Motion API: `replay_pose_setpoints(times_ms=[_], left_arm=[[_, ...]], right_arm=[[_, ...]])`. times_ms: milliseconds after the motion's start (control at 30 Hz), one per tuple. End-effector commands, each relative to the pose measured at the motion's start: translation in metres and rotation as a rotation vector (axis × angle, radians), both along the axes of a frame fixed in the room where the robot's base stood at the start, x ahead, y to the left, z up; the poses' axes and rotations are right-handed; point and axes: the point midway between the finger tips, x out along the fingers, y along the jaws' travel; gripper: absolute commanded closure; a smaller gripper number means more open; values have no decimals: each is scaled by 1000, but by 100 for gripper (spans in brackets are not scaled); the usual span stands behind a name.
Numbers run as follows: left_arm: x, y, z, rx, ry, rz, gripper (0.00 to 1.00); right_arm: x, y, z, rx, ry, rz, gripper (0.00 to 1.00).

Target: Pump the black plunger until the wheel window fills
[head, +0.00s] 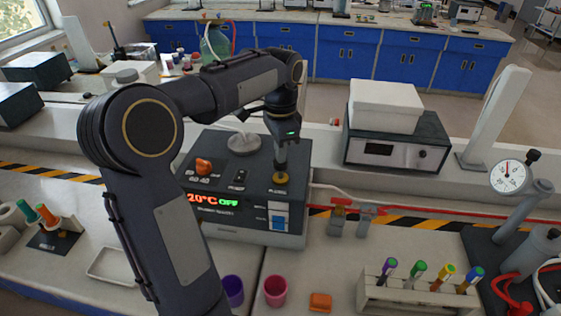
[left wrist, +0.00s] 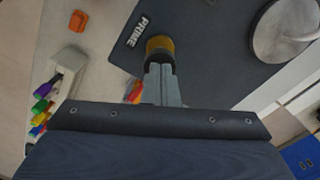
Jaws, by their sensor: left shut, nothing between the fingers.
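A dark bench instrument (head: 247,165) with a red and green display stands on the middle bench. On its top right is a round yellow collar (head: 281,180); it also shows in the left wrist view (left wrist: 160,43), beside the word PRIME, with a black part under my fingertips that looks like the plunger. My left gripper (head: 281,165) points down at it, shut and empty; its fingertips (left wrist: 160,68) are at or just above the black part, and I cannot tell if they touch. A blue and white window (head: 279,216) is on the instrument's front; its fill is unclear. My right gripper is out of view.
An orange knob (head: 203,165) and a round pale plate (head: 243,143) are on the instrument's top. A tube rack (head: 415,297), an orange block (head: 320,302) and two cups, one pink (head: 276,291), stand in front. A gauge stand (head: 510,178) is at right.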

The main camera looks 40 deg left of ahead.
Motion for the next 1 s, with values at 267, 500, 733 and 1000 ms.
replay_pose_setpoints(times_ms=[267,500,733,1000], left_arm=[[0,0,-13,0,0,0,100],[0,0,-23,-1,1,0,100],[0,0,-22,-1,1,0,100],[0,0,-8,0,1,0,100]], right_arm=[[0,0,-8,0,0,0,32],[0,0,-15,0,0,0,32],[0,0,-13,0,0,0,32],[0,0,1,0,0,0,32]])
